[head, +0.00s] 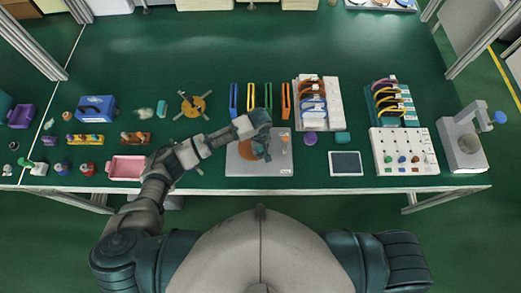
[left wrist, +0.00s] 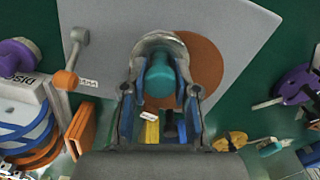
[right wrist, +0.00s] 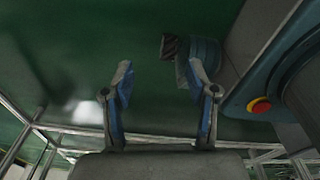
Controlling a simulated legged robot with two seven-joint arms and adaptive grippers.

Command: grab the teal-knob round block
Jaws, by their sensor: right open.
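The round block (left wrist: 160,42) shows in the left wrist view as a pale grey round body with a teal knob (left wrist: 160,75). It stands over the grey plate (head: 262,182), by an orange-brown disc (left wrist: 205,62). My left gripper (left wrist: 162,92) is over the plate, with one finger on each side of the knob. Whether the fingers touch the block cannot be told. In the head view my left gripper (head: 262,143) covers most of the block. My right gripper (right wrist: 158,78) is open and empty, away from the block over the green floor.
A purple round piece (head: 309,138) and a teal piece (head: 343,137) lie right of the plate. A dark tablet (head: 346,163) is near the front edge. Upright coloured holders (head: 285,97) stand behind the plate. A pink tray (head: 127,168) is at left.

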